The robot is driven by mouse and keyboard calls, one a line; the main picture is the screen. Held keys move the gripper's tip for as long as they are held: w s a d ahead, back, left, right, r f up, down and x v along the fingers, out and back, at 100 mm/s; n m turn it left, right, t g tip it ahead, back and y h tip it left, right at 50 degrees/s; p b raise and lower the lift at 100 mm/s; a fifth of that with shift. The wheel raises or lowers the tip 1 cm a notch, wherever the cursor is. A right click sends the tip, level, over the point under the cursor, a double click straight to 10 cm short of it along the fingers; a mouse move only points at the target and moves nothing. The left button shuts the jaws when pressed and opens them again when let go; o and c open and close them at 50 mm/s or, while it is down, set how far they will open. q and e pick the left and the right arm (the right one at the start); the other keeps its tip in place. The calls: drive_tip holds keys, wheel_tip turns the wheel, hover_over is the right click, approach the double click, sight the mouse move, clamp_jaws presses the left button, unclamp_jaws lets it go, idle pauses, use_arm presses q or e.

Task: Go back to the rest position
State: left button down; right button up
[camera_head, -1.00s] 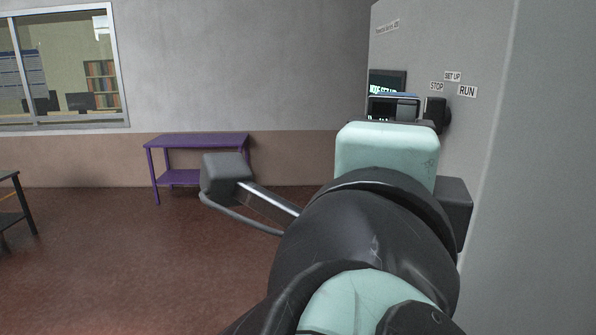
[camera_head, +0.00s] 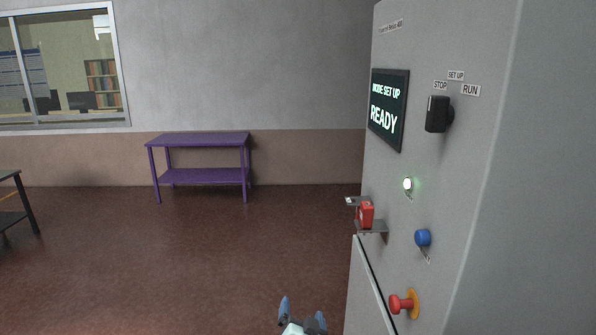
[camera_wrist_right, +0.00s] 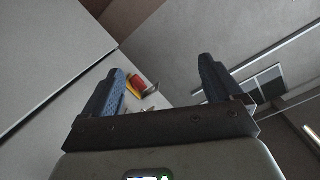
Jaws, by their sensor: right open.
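My right gripper (camera_head: 302,312) shows at the bottom of the head view, low and to the left of the grey machine cabinet. In the right wrist view its two blue fingers (camera_wrist_right: 160,90) are spread apart with nothing between them that they hold. The gripper is clear of the cabinet in the head view. My left gripper is not in either view.
The grey cabinet (camera_head: 475,220) fills the right side. A purple table (camera_head: 200,140) stands by the wall. The middle floor is clear.

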drive_tip(key=s+d+f+n+g, duration=0.1)
drive_tip(key=s+d+f+g, duration=0.3)
drive_tip(key=f, duration=0.6)
drive_tip(key=s+d+f+g+y, duration=0.1)
drive_tip(key=s+f, duration=0.4)
drive_tip(key=f, duration=0.4)
drive_tip(key=s+d+f+n+g, duration=0.1)
drive_tip(key=s+d+f+g, duration=0.3)
drive_tip(key=f, duration=0.6)
drive_tip(key=s+d+f+g+y, duration=0.1)
drive_tip(key=s+f+g, duration=0.2)
drive_tip(key=s, duration=1)
drive_tip(key=s+d+f+g+y, duration=0.1)
drive_tip(key=s+f+g, duration=0.3)
drive_tip(key=s+f, duration=0.4)
drive_tip(key=s, duration=0.6)
drive_tip(key=shift+s+m+g, duration=0.15)
drive_tip(key=shift+m+g, duration=0.15)
drive_tip(key=shift+d+f, duration=0.1)
drive_tip(key=shift+d, duration=0.05)
drive_tip(key=c, duration=0.9)
drive_tip(key=shift+c, duration=0.2)
